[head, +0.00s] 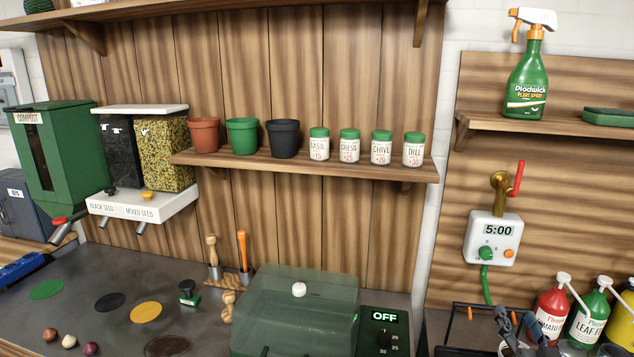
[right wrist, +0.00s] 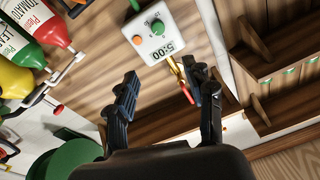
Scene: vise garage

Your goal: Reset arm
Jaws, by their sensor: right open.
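My right gripper (head: 521,326) is at the lower right of the head view, in front of the bottles and below the white timer box (head: 492,238). In the right wrist view its two dark fingers (right wrist: 163,92) stand wide apart with nothing between them. The timer box (right wrist: 155,36) shows upside down beyond the fingertips there, with its 5:00 display and red-handled tap (right wrist: 180,75). My left gripper does not show in either view.
Red tomato (head: 549,312) and green leaf (head: 589,318) bottles stand close behind the right gripper. A dark wire rack (head: 470,306) is at its left. A green translucent lidded box (head: 295,315) sits on the bench. Pots and jars line a wooden shelf (head: 300,166).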

